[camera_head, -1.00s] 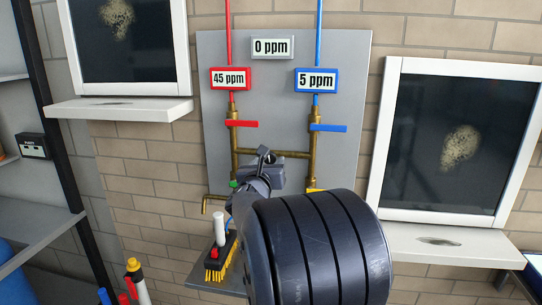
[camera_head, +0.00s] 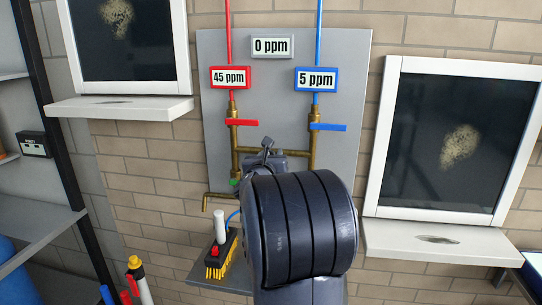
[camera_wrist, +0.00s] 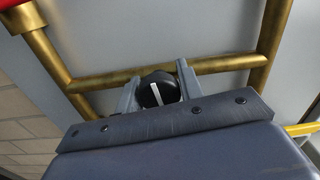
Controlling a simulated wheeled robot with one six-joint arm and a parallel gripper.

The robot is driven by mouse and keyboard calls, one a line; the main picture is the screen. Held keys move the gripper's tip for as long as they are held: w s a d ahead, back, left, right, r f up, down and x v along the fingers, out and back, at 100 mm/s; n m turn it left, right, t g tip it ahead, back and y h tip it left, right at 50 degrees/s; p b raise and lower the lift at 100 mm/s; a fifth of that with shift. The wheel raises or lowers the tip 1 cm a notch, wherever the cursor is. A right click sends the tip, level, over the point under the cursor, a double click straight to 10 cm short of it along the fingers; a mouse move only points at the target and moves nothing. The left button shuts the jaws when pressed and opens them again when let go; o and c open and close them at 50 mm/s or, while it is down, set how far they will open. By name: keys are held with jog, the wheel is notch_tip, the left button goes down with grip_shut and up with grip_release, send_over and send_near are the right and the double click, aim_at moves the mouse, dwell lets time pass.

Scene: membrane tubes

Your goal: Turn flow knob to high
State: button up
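The flow knob (camera_wrist: 157,90) is black and round with a white pointer line, seen in the wrist view in front of the horizontal brass pipe. Its line is nearly upright in that view, slightly tilted. The two grey fingers of my gripper (camera_wrist: 158,85) stand apart, one on each side of the knob. I see no clear grip; any contact with the knob is too small to tell. In the head view my wrist hides the knob, and only part of my gripper (camera_head: 266,158) shows before the lower brass pipes.
The grey panel (camera_head: 345,65) carries a red valve handle (camera_head: 242,122), a blue valve handle (camera_head: 327,127) and displays reading 45 ppm (camera_head: 229,79), 5 ppm (camera_head: 316,79) and 0 ppm (camera_head: 271,46). Framed windows with ledges flank the panel.

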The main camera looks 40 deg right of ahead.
jog(key=c, duration=0.5)
